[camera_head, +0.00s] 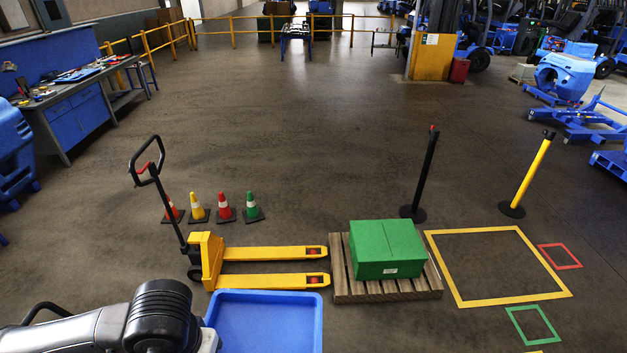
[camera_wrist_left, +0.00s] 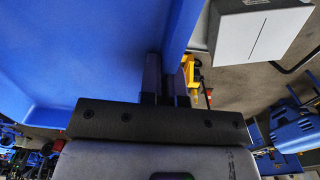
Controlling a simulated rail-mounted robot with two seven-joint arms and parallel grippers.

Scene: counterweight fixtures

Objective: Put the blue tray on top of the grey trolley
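The blue tray (camera_head: 265,325) is at the bottom of the head view, cut off by the lower edge. My left arm comes in from the left and ends at the tray's left side; its fingers are hidden there. In the left wrist view my left gripper (camera_wrist_left: 167,80) has its two dark fingers on either side of the tray's blue wall (camera_wrist_left: 184,25) and looks shut on it. A grey surface (camera_wrist_left: 201,35) with a white box beside it shows there; it may be the grey trolley, but I cannot tell. My right gripper is not in view.
A yellow pallet jack (camera_head: 208,258) stands just beyond the tray. A green box (camera_head: 380,248) sits on a wooden pallet (camera_head: 345,290) to its right. Several cones (camera_head: 224,210) stand behind the jack. A yellow floor square (camera_head: 500,298) is empty; open floor lies beyond.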

